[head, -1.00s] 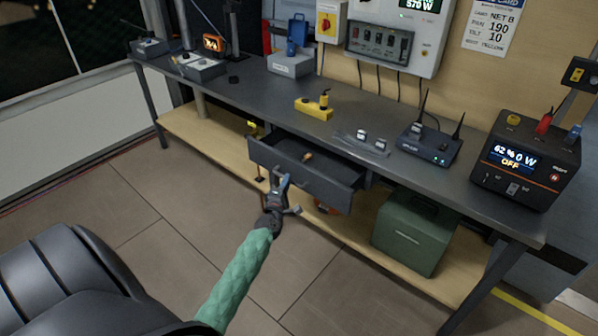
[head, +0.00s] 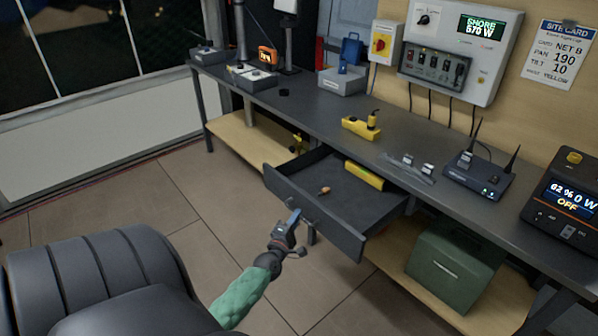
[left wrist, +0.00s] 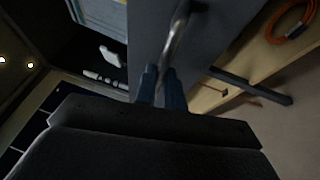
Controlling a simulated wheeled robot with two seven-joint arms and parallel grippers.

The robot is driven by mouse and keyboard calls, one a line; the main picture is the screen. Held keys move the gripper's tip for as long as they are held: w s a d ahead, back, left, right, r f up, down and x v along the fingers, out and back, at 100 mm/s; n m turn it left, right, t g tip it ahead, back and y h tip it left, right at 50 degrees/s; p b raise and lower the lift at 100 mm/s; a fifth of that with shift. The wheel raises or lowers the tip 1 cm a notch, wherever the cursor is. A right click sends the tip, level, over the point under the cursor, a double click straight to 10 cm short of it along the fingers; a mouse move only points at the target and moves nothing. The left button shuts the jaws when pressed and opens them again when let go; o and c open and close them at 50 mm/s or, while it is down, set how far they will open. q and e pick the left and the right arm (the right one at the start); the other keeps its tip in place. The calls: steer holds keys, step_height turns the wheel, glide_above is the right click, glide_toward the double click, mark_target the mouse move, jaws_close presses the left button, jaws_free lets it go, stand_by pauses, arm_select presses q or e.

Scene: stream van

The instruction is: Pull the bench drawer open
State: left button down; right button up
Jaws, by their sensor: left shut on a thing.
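The bench drawer (head: 325,225) is pulled well out from under the dark bench top. A yellow item (head: 364,176) and a small orange-tan item (head: 324,191) lie inside it. My left gripper (head: 292,218) is at the middle of the drawer's front panel, in front of it. In the left wrist view its blue fingers (left wrist: 162,88) are shut on the metal drawer handle (left wrist: 176,38). The grip shows only partly in the head view. My right gripper is not in view.
A black seat (head: 95,275) stands at the lower left. A green case (head: 452,265) sits on the wooden lower shelf at right. The bench top (head: 310,112) carries a yellow device (head: 360,125) and a router (head: 478,175). Tiled floor lies clear before the drawer.

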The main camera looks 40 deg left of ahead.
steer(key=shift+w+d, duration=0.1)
arm_select(q)
steer(key=c, duration=1.5)
jaws_free()
